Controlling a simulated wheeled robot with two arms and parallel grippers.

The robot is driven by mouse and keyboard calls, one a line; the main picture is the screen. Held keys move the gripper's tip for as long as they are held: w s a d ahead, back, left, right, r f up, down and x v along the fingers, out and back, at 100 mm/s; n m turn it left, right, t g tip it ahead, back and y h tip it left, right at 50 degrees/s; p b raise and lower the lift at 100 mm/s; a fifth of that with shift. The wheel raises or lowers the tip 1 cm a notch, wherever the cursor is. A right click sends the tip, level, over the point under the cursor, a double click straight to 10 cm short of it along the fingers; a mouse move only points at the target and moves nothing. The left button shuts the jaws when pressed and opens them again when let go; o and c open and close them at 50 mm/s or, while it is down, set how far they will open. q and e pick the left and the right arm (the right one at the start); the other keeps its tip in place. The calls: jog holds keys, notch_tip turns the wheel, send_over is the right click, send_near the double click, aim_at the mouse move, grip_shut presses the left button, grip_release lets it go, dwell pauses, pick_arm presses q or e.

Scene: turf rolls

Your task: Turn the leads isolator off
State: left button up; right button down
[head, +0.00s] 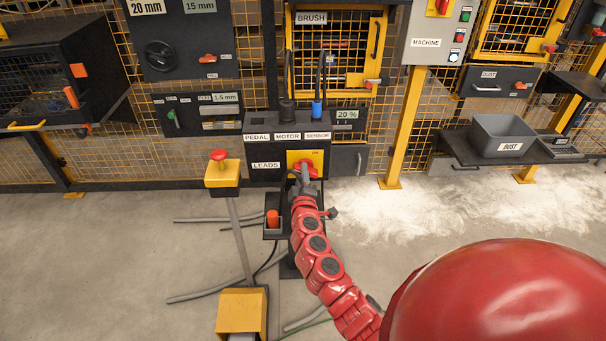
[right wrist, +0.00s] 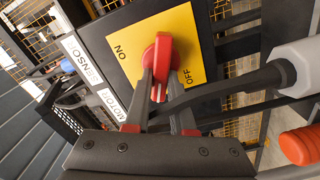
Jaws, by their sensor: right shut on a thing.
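The leads isolator has a red knob (head: 308,165) on a yellow plate (head: 292,156), beside the LEADS label on a dark panel. In the right wrist view, the red knob (right wrist: 160,52) stands on the yellow plate (right wrist: 195,30), between the words ON and OFF. I cannot tell which word it points to. My right gripper (head: 303,178) reaches the knob from the front. Its two dark fingers (right wrist: 160,88) are shut on the knob's sides in the right wrist view. My left gripper is not in view.
PEDAL, MOTOR and SENSOR labels (head: 287,137) sit above the panel, with a blue plug (head: 317,109) behind them. A yellow post box with a red button (head: 221,172) stands to the left. Cables lie on the floor. A grey DUST bin (head: 500,136) is at right.

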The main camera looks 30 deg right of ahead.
jog(key=n, duration=0.5)
jog(key=shift+a+f, duration=0.15)
jog(key=shift+f, duration=0.1)
dwell(0.3)
jog(key=c, duration=0.8)
grip_release()
jog(key=shift+o, duration=0.2)
jog(key=v, duration=1.7)
jog(key=shift+s, duration=0.2)
jog(key=shift+w+f, duration=0.1)
jog(key=shift+f, duration=0.05)
